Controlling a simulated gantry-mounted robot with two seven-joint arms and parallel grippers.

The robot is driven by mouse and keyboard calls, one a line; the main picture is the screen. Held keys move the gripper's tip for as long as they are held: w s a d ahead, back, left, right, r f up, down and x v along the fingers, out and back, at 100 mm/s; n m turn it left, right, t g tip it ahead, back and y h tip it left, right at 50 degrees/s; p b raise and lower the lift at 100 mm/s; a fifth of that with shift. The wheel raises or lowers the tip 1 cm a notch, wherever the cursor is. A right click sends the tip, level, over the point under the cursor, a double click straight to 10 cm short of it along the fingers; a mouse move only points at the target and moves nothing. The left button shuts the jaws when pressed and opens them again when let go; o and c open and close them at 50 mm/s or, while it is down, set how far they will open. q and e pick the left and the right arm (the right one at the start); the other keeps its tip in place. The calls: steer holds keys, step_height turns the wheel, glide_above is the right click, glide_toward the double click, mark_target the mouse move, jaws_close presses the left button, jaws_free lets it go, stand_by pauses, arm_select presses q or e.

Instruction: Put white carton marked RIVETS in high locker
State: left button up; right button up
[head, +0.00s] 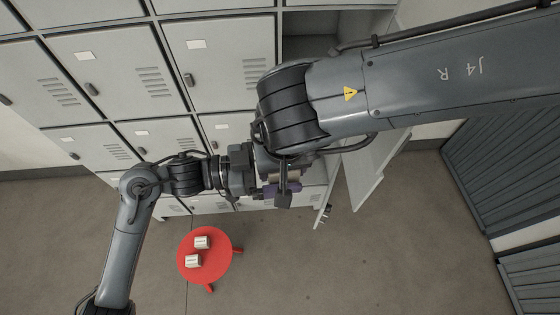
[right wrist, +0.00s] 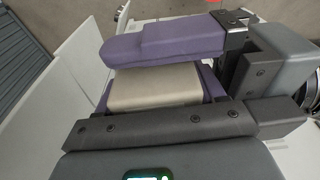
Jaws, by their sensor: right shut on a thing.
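My right gripper (head: 281,184) is in front of the lockers, at the middle of the head view. It is shut on a pale carton (head: 284,176). In the right wrist view the carton (right wrist: 160,88) sits between purple pads, and no marking shows on it. My left arm reaches in from the left to the same spot. Its fingers cannot be made out beside and behind my right wrist. An open locker (head: 306,47) with a dark inside is at the top, partly covered by my right arm.
A red stool (head: 219,265) with two small white cartons (head: 203,242) (head: 193,261) stands on the floor; their print is too small to read. Closed grey locker doors (head: 110,60) fill the left. An open door (head: 372,185) stands out below my right arm. Dark ribbed panels are at the right.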

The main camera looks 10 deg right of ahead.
arm_select(q)
steer(key=c, duration=0.9)
steer(key=shift+c, duration=1)
arm_select(e)
steer(key=o, duration=1.3)
arm_select(q)
steer(key=shift+r, duration=0.1)
arm_select(e)
steer(key=shift+a, duration=0.1)
steer(key=shift+r, duration=0.15)
